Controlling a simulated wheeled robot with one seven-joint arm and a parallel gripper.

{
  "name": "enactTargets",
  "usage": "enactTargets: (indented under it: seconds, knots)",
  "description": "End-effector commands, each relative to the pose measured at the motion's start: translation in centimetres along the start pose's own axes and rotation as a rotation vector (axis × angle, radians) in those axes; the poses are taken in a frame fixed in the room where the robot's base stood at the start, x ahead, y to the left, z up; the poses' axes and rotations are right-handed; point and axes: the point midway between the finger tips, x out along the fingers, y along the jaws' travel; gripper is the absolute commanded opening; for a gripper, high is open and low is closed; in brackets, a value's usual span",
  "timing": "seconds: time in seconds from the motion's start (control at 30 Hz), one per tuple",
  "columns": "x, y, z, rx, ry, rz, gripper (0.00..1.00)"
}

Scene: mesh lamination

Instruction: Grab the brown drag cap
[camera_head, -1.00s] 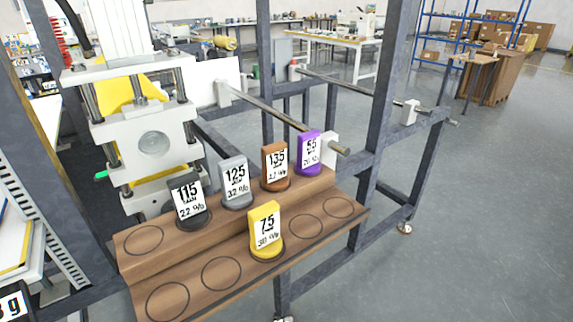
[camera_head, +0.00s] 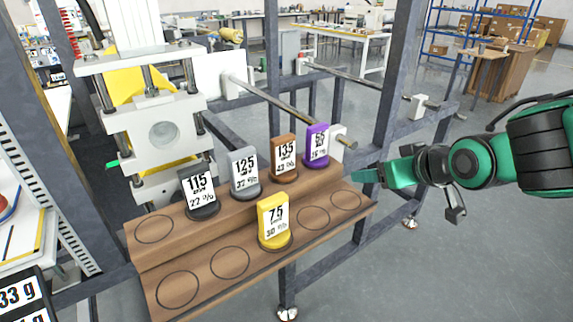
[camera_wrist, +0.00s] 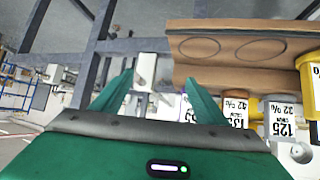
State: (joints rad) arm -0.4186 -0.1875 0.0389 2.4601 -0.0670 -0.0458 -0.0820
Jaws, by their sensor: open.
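The brown drag cap (camera_head: 284,158), labelled 135, stands upright on the upper step of the wooden rack (camera_head: 230,262), between the grey 125 cap (camera_head: 244,173) and the purple 55 cap (camera_head: 317,146). My gripper (camera_head: 368,178) is at the right of the rack, apart from every cap, its fingers pointing left. In the wrist view my gripper (camera_wrist: 160,92) is open and empty. The brown cap's label (camera_wrist: 235,112) shows there to the right of the fingers, with its lower part hidden by my gripper.
A yellow 75 cap (camera_head: 273,220) stands on the lower step and a black 115 cap (camera_head: 199,192) on the upper step's left. A metal rod (camera_head: 290,110) and grey frame posts (camera_head: 390,100) stand behind the rack. Several circle spots are empty.

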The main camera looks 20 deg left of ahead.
Motion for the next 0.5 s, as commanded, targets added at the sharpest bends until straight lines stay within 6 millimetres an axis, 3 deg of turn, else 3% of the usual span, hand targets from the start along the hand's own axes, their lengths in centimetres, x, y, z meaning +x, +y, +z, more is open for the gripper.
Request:
enactTargets:
  seconds: [0.03,0.1,0.2,0.33,0.5]
  knots:
    - [0.8,-3.9,-1.5,-0.043,0.055,-0.064,0.67]
    - [1.3,-8.3,-3.4,-0.083,0.131,-0.138,0.67]
    - [1.3,-12.9,-5.1,-0.116,0.211,-0.216,0.67]
    - [1.2,-16.2,-6.1,-0.133,0.264,-0.27,0.67]
    - [2.6,-17.2,-6.7,-0.136,0.274,-0.28,0.67]
